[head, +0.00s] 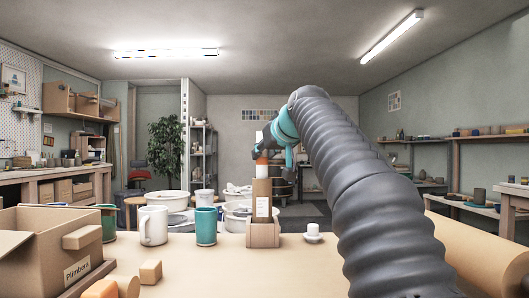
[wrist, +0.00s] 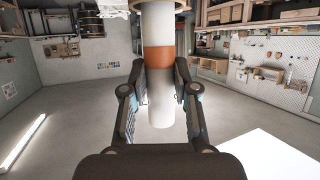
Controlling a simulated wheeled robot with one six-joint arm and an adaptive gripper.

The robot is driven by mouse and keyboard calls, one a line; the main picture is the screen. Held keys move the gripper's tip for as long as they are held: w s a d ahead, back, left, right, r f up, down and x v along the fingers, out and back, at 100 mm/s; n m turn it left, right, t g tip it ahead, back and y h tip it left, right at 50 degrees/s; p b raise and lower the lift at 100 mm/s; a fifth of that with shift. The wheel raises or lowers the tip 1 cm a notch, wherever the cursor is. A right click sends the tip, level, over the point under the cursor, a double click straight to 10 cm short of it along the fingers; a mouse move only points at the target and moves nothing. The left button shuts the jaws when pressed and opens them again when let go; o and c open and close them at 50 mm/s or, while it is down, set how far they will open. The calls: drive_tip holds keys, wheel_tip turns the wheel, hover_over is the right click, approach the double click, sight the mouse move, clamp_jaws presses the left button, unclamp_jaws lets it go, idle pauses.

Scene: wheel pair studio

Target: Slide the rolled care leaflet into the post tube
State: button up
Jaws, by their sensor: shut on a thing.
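The rolled care leaflet (head: 262,171) is a white roll with an orange band. My gripper (head: 272,150) is shut on it and holds it upright above the post tube (head: 262,190). The tube is brown with a white label and stands upright in a wooden block (head: 263,240) on the table. In the head view the leaflet's lower end meets the tube's top; I cannot tell how far inside it is. In the wrist view the leaflet (wrist: 160,95) lies between my gripper's fingers (wrist: 164,82), and its far end meets a pale rim at the top edge.
A white mug (head: 153,226) and a teal mug (head: 206,227) stand left of the tube. A small white item (head: 312,233) stands close right. A brown paper roll (head: 480,250) lies at right. The front middle is clear.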

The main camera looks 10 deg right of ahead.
sight(266, 179)
drive_tip(key=shift+f+b, duration=2.25)
drive_tip(key=shift+f, duration=0.65)
drive_tip(key=shift+f+b, duration=0.3)
drive_tip(key=shift+f, duration=0.35)
drive_tip(key=o, duration=1.1)
drive_tip(key=r+v, duration=0.1)
drive_tip(key=v, duration=1.2)
drive_tip(key=shift+w, duration=0.25)
drive_tip(key=shift+r, duration=0.2)
